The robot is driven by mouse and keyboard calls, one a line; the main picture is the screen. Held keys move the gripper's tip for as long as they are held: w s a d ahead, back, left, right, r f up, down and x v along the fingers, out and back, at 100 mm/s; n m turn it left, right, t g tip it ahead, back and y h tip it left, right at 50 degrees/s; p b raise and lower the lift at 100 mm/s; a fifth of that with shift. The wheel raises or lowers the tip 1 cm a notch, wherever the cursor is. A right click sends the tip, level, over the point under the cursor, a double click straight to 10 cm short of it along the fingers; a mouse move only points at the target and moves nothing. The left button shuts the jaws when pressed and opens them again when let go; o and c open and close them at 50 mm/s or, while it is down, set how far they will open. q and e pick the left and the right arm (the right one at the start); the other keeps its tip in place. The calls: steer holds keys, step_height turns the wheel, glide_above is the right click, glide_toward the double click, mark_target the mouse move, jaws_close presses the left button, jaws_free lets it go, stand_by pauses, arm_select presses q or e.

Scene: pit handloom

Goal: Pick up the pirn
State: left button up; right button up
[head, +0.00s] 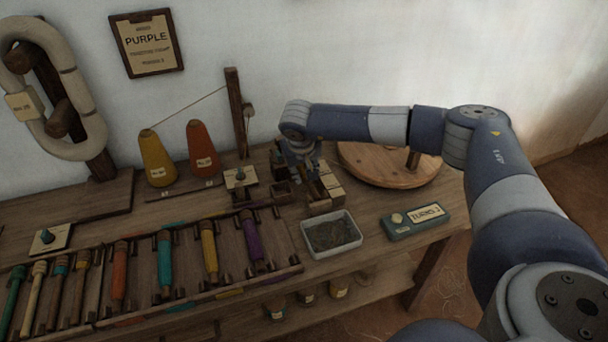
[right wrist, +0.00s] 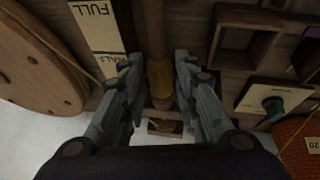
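My right gripper (head: 303,158) is at the back of the bench, pointing down beside the labelled gauge board. In the right wrist view its two fingers (right wrist: 157,72) are apart, one on each side of a slim wooden pirn (right wrist: 160,78) with a dull yellow band. I see gaps between the fingers and the pirn, so it is not gripped. In the head view my gripper and wrist mostly hide this pirn. Other pirns lie in the rack at front left, among them a purple one (head: 252,240) and a yellow one (head: 209,250). My left gripper is not in view.
The gauge board marked FULL and HALF (right wrist: 96,22) stands close beside my fingers. A grey tray (head: 352,242), a green labelled box (head: 416,221) and a round wooden disc (head: 372,170) are nearby. Yellow (head: 155,160) and orange (head: 202,150) cones stand left. A sign reads PURPLE (head: 147,42).

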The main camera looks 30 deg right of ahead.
steer(key=shift+w+d+f, duration=0.15)
steer(key=shift+f, duration=0.3)
steer(key=shift+c, duration=0.3)
jaws_close()
steer(key=shift+r, duration=0.2)
